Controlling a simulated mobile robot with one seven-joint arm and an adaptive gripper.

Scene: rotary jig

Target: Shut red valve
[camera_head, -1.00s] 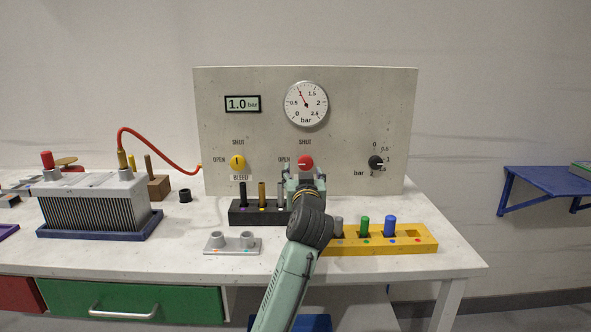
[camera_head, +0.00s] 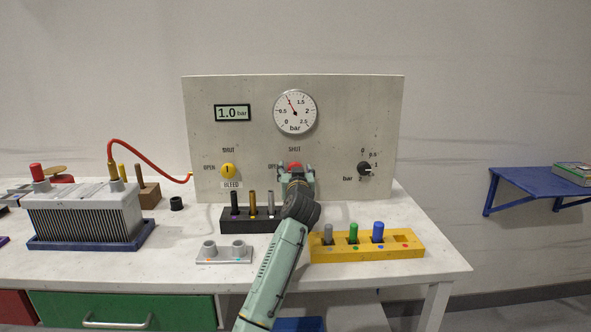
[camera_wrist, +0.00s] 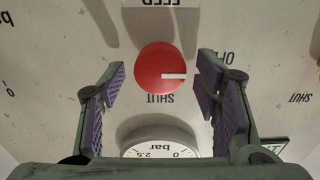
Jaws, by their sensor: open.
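The red valve knob (camera_head: 294,165) is on the grey upright panel, below the round gauge, and is partly hidden by my gripper in the head view. In the wrist view, which is upside down, the red knob (camera_wrist: 153,68) shows whole, with its white line pointing toward the OPEN label. The SHUT label (camera_wrist: 160,98) is a quarter turn away from the line. My gripper (camera_wrist: 162,72) is open, with one purple-padded finger on each side of the knob. Gaps show between the pads and the knob. My gripper (camera_head: 296,174) is in front of the panel in the head view.
A yellow BLEED knob (camera_head: 229,170) is to the left on the panel, a black knob (camera_head: 365,169) to the right. The display (camera_head: 232,113) reads 1.0 bar. Below are a black peg block (camera_head: 230,222), a grey two-socket block (camera_head: 224,258) and a yellow peg block (camera_head: 350,252).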

